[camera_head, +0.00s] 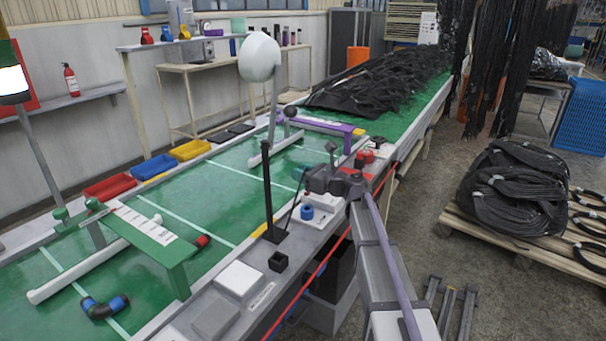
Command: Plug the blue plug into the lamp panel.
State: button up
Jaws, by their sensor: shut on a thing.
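My gripper (310,189) is right of centre, over the grey bench edge. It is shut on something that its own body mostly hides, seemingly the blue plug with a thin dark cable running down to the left. A short blue cylinder (307,212) shows just below the jaws, at a small white panel (320,217) on the bench. I cannot tell whether the cylinder is the plug itself or a socket, or whether it touches the jaws. Which unit is the lamp panel is unclear; a white lamp head (260,57) stands on a post behind.
A black upright post (267,190) stands left of my gripper. A white box (240,279) and a small black open box (278,261) lie on the near bench. A purple bracket (318,125) and red knobs (369,156) are behind. The green table's middle is mostly clear.

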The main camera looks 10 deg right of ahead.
jog(key=b, duration=0.6)
send_over(303, 207)
jog(key=shift+w+a+f, duration=0.1)
jog(key=shift+w+f, duration=0.05)
jog(key=shift+f, duration=2.7)
jog(key=shift+f+b, duration=1.55)
jog(key=shift+f, duration=0.3)
jog(key=o, duration=1)
jog(key=v, duration=1)
jog(key=shift+s+d, duration=0.3)
jog(key=shift+r, duration=0.1)
